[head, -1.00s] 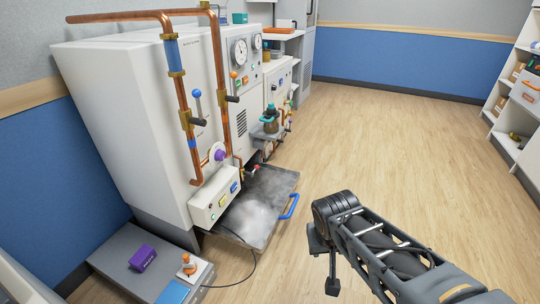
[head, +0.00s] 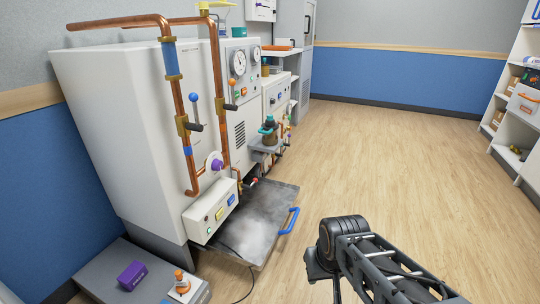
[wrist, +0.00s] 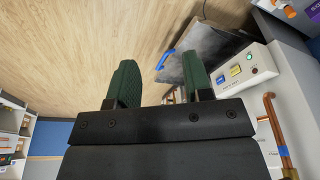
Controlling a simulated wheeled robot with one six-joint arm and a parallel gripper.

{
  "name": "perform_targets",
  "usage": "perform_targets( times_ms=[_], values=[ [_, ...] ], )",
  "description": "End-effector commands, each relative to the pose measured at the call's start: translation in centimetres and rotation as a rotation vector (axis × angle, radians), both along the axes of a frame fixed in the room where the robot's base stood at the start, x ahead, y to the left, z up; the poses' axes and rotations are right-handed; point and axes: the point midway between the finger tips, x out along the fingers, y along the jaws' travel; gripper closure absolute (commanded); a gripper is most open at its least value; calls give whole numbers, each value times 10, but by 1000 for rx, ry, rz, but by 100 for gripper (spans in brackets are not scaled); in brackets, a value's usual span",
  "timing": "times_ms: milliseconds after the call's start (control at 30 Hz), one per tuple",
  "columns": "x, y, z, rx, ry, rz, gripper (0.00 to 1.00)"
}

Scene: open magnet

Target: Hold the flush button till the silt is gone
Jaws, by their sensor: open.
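A white control box (head: 212,212) juts from the lower front of the white machine. It carries a green button (head: 207,229), a yellow button (head: 220,214) and a blue button (head: 231,200); their labels are too small to read, so I cannot tell which is flush. Beside it a metal tray (head: 272,210) with a blue handle holds a smeared grey layer, perhaps silt. In the wrist view my gripper (wrist: 161,80) is open and empty, its two green fingers apart. The control box also shows there (wrist: 250,85), beyond the right finger and not touched.
Copper pipes (head: 178,100) with valves run down the machine's front. A low grey platform (head: 105,262) with a purple block (head: 132,275) stands at lower left. A cable crosses the floor below the tray. Wood floor (head: 400,140) is open to the right, with white shelves (head: 515,120) beyond.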

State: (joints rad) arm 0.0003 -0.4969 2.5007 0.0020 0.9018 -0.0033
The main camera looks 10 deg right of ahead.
Motion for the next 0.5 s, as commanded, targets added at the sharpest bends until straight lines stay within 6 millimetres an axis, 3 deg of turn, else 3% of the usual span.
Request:
perform_targets(
  times_ms=[500],
  values=[
    [0,0,0,0,0,0,100]
  ],
)
